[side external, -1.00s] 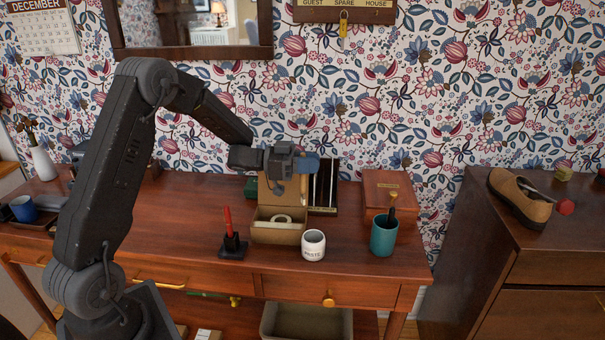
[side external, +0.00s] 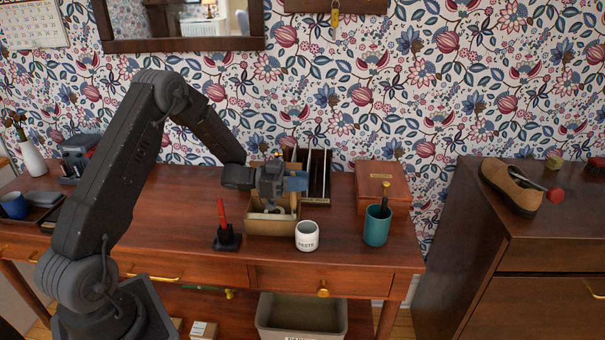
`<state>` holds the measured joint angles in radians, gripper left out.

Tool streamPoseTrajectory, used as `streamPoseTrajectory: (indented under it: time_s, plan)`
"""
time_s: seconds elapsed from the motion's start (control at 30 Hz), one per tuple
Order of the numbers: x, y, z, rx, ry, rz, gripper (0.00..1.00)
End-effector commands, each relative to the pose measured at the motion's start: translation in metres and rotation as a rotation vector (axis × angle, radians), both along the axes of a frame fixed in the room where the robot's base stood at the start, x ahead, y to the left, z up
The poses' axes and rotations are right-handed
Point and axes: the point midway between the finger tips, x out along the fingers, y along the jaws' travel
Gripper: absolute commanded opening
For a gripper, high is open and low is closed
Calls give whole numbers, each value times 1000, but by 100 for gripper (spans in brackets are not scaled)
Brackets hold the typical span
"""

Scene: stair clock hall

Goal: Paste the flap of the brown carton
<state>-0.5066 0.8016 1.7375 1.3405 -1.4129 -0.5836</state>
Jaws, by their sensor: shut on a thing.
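The brown carton (side external: 272,228) stands open on the wooden table, with a pale ring-like item inside that is now partly covered. Its flap (side external: 291,203) rises at the back, mostly hidden by my gripper. My gripper (side external: 268,207) points down over the carton, at the flap and just above the front wall. Its jaws are shut; they appear to be on the flap, though the fingertips are small and hard to make out. The white paste jar (side external: 307,238) stands just right of the carton. A teal cup (side external: 376,228) farther right holds a dark-handled tool.
A red upright tool in a black stand (side external: 227,238) is close left of the carton. A dark slotted rack (side external: 318,178) and a wooden box (side external: 382,178) stand behind. A grey bin (side external: 301,318) sits below.

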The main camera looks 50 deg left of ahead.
Motion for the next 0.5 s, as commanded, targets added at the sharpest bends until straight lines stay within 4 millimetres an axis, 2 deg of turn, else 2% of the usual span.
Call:
streamPoseTrajectory:
  time_s: [0.33,0.5]
  plan:
    - [-24,23,-1,-1,1,2,0]
    - [-13,11,-2,1,1,-2,0]
